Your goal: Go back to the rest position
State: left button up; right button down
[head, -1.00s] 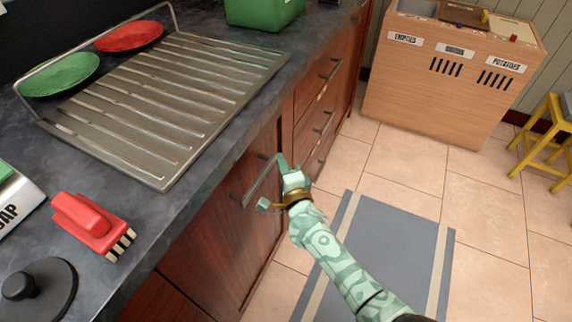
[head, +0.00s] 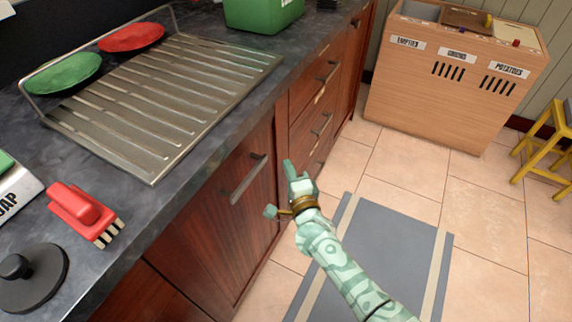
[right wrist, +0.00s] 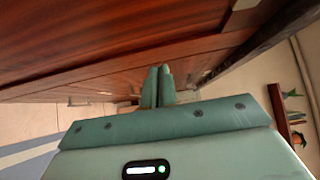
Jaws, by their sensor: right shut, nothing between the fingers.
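My right gripper (head: 278,190) is just in front of the brown wooden cabinet door (head: 225,220), to the right of its dark bar handle (head: 245,178) and apart from it. In the right wrist view, its two green fingers (right wrist: 157,86) are together with nothing between them. The wooden cabinet front (right wrist: 100,50) fills the upper part of that view, close to the fingers. My left gripper is not in view.
The dark counter (head: 150,205) holds a metal drying rack (head: 165,95), green and red plates, a red brush (head: 85,213) and a black lid (head: 30,278). A wooden bin unit (head: 455,80) and yellow stool (head: 545,145) stand behind. Floor with a grey mat (head: 385,250) is open.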

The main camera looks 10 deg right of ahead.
jog(key=s+d+p, duration=0.2)
jog(key=s+p, duration=0.1)
jog(key=s, duration=0.6)
jog(key=s+d+f+n+g+p, duration=0.1)
jog(key=s+d+f+n+g, duration=0.1)
jog(key=s+f+n+g, duration=0.55)
jog(key=s+d+f+n+g+p, duration=0.25)
jog(key=s+f+n, duration=0.6)
jog(key=f, duration=0.55)
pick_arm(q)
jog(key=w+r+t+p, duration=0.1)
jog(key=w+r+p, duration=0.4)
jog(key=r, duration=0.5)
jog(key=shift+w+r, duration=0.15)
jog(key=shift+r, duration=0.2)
pick_arm(e)
jog(key=s+d+f+n+g+h, duration=0.1)
jog(key=s+d, duration=0.3)
jog(key=s, duration=0.9)
jog(key=s+d+f+n+g+h, duration=0.1)
jog(key=s+d+g, duration=0.3)
jog(key=s, duration=0.9)
jog(key=s+d+f+n+g+h, duration=0.1)
jog(key=s+d+f+g, duration=0.1)
jog(key=s, duration=1.1)
jog(key=shift+d+f+n+g, duration=0.3)
jog(key=shift+d+n, duration=0.1)
jog(key=shift+d, duration=0.5)
